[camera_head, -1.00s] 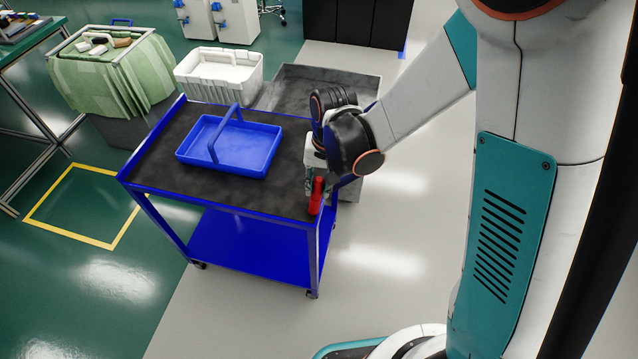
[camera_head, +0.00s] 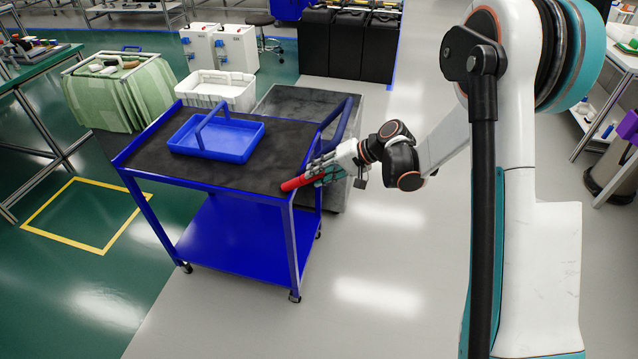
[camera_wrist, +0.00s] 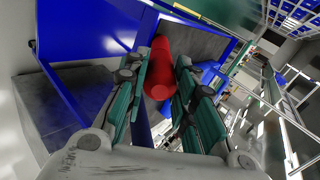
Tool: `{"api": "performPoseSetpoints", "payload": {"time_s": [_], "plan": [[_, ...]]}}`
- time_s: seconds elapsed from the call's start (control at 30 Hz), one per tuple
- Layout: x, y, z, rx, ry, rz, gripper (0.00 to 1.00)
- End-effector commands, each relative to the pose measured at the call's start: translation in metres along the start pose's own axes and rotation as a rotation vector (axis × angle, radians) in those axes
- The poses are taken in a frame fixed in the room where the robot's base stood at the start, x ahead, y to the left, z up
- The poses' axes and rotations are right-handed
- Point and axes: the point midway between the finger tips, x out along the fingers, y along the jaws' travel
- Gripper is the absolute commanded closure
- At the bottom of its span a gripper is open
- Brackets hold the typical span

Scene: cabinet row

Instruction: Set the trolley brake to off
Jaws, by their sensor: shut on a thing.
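The blue trolley (camera_head: 236,262) has a dark top and a lower blue shelf. A red brake lever (camera_head: 301,181) is at the right edge of its top, near the front corner, lying nearly level and pointing left. My gripper (camera_head: 322,170) reaches in from the right and is shut on the lever. In the wrist view the red lever (camera_wrist: 161,66) stands between the two green fingers (camera_wrist: 157,92). The lever's pivot is hidden by my gripper.
A blue tray with a handle (camera_head: 230,146) sits on the trolley top. A blue push handle (camera_head: 337,120) rises at the right end. The floor in front is clear.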

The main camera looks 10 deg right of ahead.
Motion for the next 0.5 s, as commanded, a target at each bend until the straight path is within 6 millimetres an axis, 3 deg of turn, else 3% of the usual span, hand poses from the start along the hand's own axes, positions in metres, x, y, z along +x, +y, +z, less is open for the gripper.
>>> {"api": "performPoseSetpoints", "payload": {"time_s": [0.5], "plan": [[0.0042, 0.0072, -0.0066, 0.001, 0.010, -0.069, 1.00]]}}
